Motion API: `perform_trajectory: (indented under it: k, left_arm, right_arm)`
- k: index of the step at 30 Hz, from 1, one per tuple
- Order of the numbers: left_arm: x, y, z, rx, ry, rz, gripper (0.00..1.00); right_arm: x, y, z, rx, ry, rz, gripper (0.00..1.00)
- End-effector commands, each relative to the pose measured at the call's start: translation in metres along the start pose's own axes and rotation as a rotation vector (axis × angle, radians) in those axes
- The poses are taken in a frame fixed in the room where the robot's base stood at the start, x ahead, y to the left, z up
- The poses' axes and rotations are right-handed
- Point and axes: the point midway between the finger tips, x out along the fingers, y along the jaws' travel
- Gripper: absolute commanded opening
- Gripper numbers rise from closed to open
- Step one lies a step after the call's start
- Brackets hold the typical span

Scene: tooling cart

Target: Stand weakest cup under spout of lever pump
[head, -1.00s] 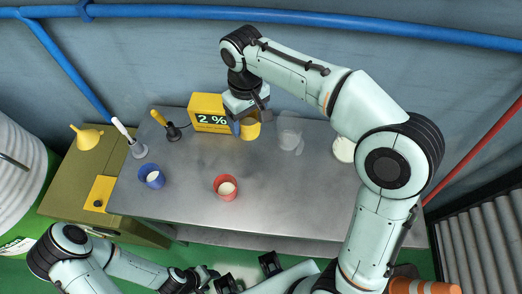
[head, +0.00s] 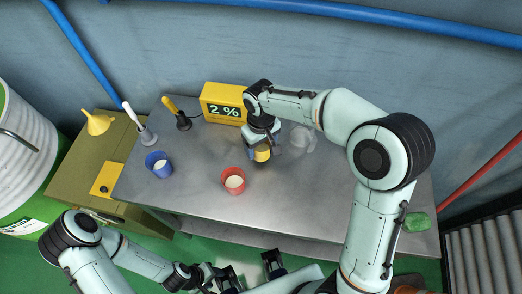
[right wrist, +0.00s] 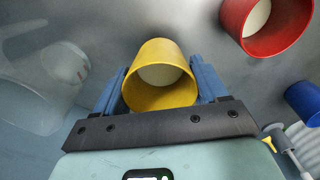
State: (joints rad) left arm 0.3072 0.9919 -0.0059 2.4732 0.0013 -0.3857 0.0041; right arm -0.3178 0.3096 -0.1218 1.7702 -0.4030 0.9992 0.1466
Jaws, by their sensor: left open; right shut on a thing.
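My right gripper (head: 263,147) is shut on the yellow cup (head: 262,155). In the right wrist view the yellow cup (right wrist: 160,92) sits between the blue fingers, with pale liquid inside. The red cup (head: 233,182) and the blue cup (head: 158,165), both with pale contents, stand on the metal bench to the left. A white-handled device (head: 140,125) and a yellow-handled one (head: 178,113) stand at the back left; I cannot tell which is the lever pump, and no spout is clear. My left gripper (head: 250,270) is open and empty at the bottom edge.
A yellow display box (head: 222,106) reads 2 %. A clear jug (head: 301,138) stands right of the held cup. A green item (head: 417,222) lies at the right. A yellow funnel (head: 97,123) sits on the olive cabinet (head: 82,152). The front middle of the bench is clear.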

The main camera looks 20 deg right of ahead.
Motion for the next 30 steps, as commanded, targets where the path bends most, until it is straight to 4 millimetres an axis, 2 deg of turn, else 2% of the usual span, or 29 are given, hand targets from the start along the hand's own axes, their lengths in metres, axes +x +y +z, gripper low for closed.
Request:
perform_trajectory:
  k: [3, 6, 20, 21, 23, 30]
  left_arm:
    - [0.003, -0.001, 0.000, 0.000, -0.001, 0.000, 0.49]
    - [0.004, -0.002, 0.001, -0.001, -0.001, -0.001, 0.49]
    - [0.007, -0.003, 0.001, -0.001, -0.002, -0.001, 0.49]
    - [0.006, -0.003, 0.001, -0.001, -0.002, -0.001, 0.49]
    - [0.006, -0.003, 0.001, -0.001, -0.002, -0.001, 0.49]
    - [0.006, -0.002, 0.001, -0.001, -0.002, -0.001, 0.49]
  right_arm:
    - [0.021, 0.000, 0.001, 0.000, -0.006, 0.000, 0.41]
    - [0.032, 0.000, 0.001, 0.000, -0.005, 0.000, 0.41]
    - [0.040, 0.000, 0.001, 0.001, -0.002, 0.000, 0.41]
    - [0.039, 0.000, 0.001, 0.001, -0.002, 0.000, 0.82]
    - [0.039, 0.000, 0.001, 0.000, -0.002, 0.000, 0.98]
    - [0.038, 0.000, 0.001, 0.000, -0.002, 0.000, 0.98]
